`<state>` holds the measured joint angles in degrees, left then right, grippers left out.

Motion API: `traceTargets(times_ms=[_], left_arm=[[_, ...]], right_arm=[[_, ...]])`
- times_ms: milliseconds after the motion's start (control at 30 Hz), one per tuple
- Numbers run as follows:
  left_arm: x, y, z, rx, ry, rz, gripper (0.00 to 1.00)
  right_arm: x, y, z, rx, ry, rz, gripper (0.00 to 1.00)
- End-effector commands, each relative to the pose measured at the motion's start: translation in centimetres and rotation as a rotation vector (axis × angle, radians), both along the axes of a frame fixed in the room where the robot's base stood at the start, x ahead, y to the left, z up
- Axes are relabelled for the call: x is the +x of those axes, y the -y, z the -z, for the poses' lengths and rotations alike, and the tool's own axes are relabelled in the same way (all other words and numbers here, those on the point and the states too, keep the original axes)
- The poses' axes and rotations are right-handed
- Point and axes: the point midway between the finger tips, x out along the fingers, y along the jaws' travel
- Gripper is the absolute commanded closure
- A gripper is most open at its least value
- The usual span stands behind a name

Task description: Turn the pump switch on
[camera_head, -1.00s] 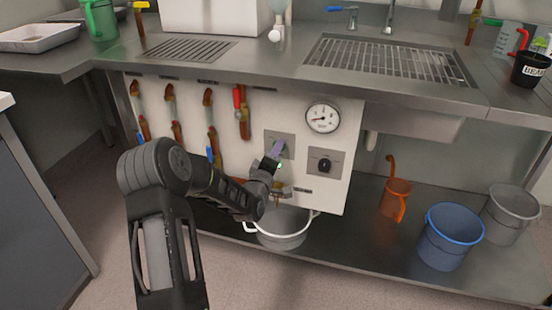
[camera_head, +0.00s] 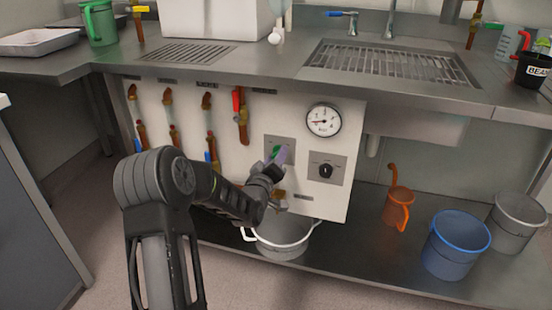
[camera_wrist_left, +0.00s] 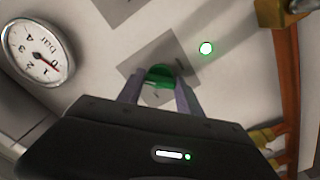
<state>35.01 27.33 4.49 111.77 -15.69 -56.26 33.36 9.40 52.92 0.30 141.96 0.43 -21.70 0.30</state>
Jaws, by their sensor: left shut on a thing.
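The pump switch is a green knob (camera_head: 276,151) on a grey square plate (camera_head: 271,141) on the white front panel. In the left wrist view the green knob (camera_wrist_left: 160,74) sits between the two purple fingers of my left gripper (camera_wrist_left: 160,90), which is shut on it. In the head view my left gripper (camera_head: 281,156) reaches the plate from below and covers part of it. A small round green light (camera_wrist_left: 206,48) glows on the panel beside the plate in the wrist view. My right gripper is not in view.
A pressure gauge (camera_head: 323,120) and a black knob (camera_head: 326,171) are to the right of the switch. Several pipes with valve levers (camera_head: 240,112) are on the left. A white pot (camera_head: 284,237) is below. Orange (camera_head: 398,207) and blue (camera_head: 456,243) containers stand on the lower shelf.

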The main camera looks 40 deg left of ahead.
Motion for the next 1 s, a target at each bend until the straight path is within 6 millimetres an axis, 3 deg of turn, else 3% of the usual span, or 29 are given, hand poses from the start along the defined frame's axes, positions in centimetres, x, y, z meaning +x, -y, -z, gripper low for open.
traceTargets(times_ms=[167, 200, 433, 767, 1000], left_arm=[[0.0, 0.0, 0.2, 0.000, -0.005, 0.001, 0.98], [0.0, 0.1, 0.2, 0.000, -0.005, 0.001, 0.55], [0.0, 0.0, 0.1, 0.000, -0.002, 0.001, 0.36], [-0.3, 0.1, 0.0, -0.001, -0.002, 0.001, 0.36], [-3.2, 1.1, -0.1, -0.001, -0.003, 0.001, 0.36]], right_arm=[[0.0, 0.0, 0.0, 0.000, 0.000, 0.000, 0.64], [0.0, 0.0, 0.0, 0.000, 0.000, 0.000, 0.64], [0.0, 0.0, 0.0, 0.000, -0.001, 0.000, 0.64], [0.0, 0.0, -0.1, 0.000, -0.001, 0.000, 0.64], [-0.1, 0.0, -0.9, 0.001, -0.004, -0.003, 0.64]])
